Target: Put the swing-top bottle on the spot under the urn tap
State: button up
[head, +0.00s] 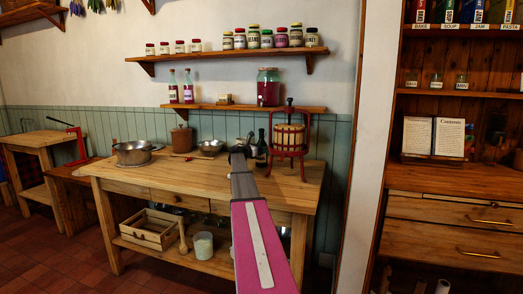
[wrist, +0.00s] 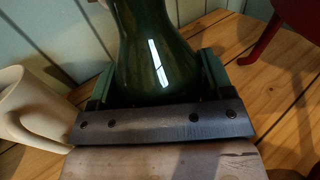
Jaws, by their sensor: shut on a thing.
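A dark green glass bottle (head: 261,152) stands upright at the back of the pine table, just left of a red-framed press. In the wrist view the bottle's lower body (wrist: 155,50) is between the green finger pads of my gripper (wrist: 158,88), which is shut on it. In the head view my gripper (head: 244,148) is at the end of my pink arm, partly hiding the bottle. The bottle's top is out of the wrist view, and its base is hidden there by my gripper. I cannot make out an urn tap or a spot under one.
A cream mug (wrist: 35,105) stands close left of my gripper. The red press (head: 289,140) is close on the right. A pot (head: 133,153) and a metal bowl (head: 210,147) are further left. A shelf (head: 240,107) runs above the table's back. The table's front left is clear.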

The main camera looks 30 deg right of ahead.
jog(key=shift+r, duration=0.1)
jog(key=o, duration=1.4)
jog(key=shift+o, duration=0.2)
jog(key=s+a, duration=0.1)
jog(key=a, duration=1.1)
jog(key=shift+s, duration=0.2)
